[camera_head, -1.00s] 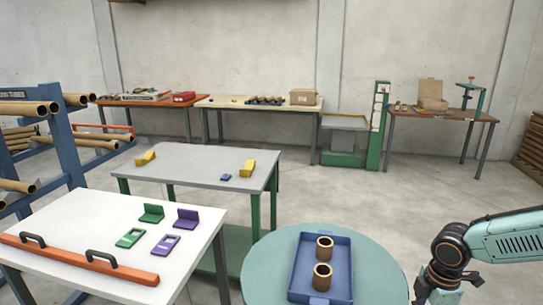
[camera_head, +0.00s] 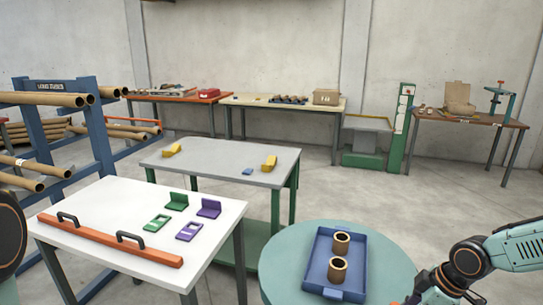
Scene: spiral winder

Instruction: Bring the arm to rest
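My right arm comes in from the right edge beside the round teal table (camera_head: 283,262). Its gripper (camera_head: 425,296) is at the bottom edge and mostly cut off, so its fingers cannot be judged. At the left edge a dark round joint of my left arm shows, but its gripper is out of view. On the round table a blue tray (camera_head: 317,245) holds two short cardboard tubes, one farther back (camera_head: 342,243) and one nearer (camera_head: 337,269). My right gripper is to the right of the tray and apart from it.
A white table (camera_head: 110,205) at left holds an orange bar (camera_head: 110,240) with two black handles, and green and purple parts. A grey table (camera_head: 215,160) with yellow blocks stands behind. A blue rack (camera_head: 95,130) of long tubes is at far left. Open floor (camera_head: 400,210) lies at right.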

